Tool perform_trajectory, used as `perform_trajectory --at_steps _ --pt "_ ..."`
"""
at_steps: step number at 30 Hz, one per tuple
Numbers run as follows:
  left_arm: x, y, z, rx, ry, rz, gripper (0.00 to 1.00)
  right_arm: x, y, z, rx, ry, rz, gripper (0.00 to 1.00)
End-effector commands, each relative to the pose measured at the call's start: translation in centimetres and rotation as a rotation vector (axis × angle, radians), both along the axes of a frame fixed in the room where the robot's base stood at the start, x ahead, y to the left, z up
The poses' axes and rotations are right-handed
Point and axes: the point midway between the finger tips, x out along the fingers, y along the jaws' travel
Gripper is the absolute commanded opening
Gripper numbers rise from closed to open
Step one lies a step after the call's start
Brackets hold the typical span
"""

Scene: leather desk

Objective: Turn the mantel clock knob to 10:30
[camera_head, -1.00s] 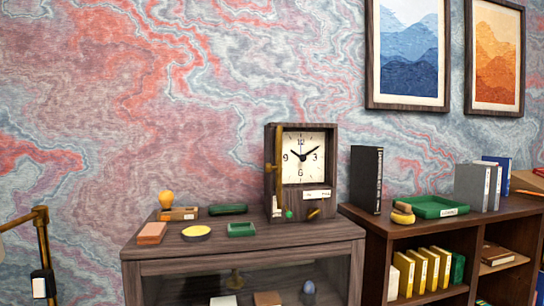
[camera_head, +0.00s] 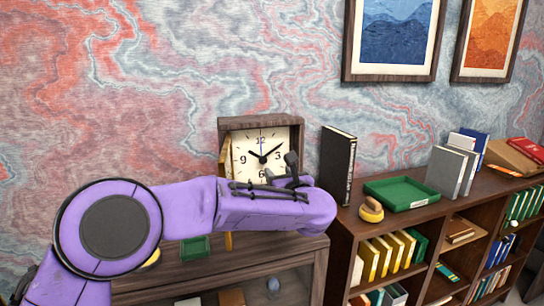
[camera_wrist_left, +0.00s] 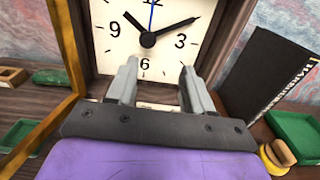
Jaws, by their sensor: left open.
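The mantel clock (camera_head: 243,158) stands on the dark wooden cabinet, and its brass-framed door (camera_head: 225,165) is swung open at its left. Its cream face also shows in the left wrist view (camera_wrist_left: 118,50). The short black hand points near 10, the longer one near 2, and a thin blue hand near 12. My left gripper (camera_wrist_left: 160,72) is open, with its two grey fingers before the lower part of the face. In the head view its fingers (camera_head: 288,170) overlap the clock's lower right. The knob is hidden by my arm and gripper. My right gripper is not in view.
A black book (camera_head: 337,165) stands right of the clock, and a green tray (camera_head: 405,191) lies beyond it on the bookcase. A round yellow-and-brown item (camera_head: 371,209) is by the tray. In the left wrist view, the open door (camera_wrist_left: 68,50) runs close beside the gripper's left.

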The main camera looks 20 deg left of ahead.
Motion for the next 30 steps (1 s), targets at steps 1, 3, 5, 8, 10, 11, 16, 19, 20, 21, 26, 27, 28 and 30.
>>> perform_trajectory --at_steps 1,3,5,8,10,11,16,19,20,21,26,27,28,30 --pt "0.6 1.0 0.9 0.001 -0.001 0.006 0.51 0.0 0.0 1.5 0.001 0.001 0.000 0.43" --pt "1.7 2.1 1.1 0.001 -0.002 0.009 0.51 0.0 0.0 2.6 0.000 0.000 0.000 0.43" --pt "2.9 3.0 1.0 0.002 -0.001 0.011 0.51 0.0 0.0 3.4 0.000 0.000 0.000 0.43" --pt "4.9 4.1 0.6 0.004 0.003 0.009 0.51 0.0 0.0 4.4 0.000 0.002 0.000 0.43" --pt "5.9 4.6 0.2 0.005 0.005 0.008 0.51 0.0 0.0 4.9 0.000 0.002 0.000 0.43" --pt "6.3 4.7 0.2 0.005 0.005 0.008 0.51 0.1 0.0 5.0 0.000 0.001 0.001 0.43" --pt "7.1 5.0 -0.3 0.006 0.005 0.003 0.51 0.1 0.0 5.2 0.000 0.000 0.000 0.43" --pt "7.1 4.9 -0.4 0.007 0.006 0.002 0.51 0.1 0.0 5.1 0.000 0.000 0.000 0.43" --pt "7.1 4.9 -0.4 0.007 0.006 0.002 0.51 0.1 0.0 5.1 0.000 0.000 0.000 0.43" --pt "7.1 4.9 -0.4 0.007 0.006 0.002 0.51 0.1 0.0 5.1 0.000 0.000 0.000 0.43" --pt "7.1 4.9 -0.3 0.007 0.006 0.002 0.03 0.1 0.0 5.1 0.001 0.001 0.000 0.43" --pt "7.1 4.9 -0.3 0.007 0.006 0.002 0.00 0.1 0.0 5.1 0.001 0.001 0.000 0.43" --pt "7.1 4.9 -0.3 0.007 0.006 0.003 0.00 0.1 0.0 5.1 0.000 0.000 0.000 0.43" --pt "7.1 5.0 -0.3 0.007 0.006 0.003 0.00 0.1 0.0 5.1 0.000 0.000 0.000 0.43"
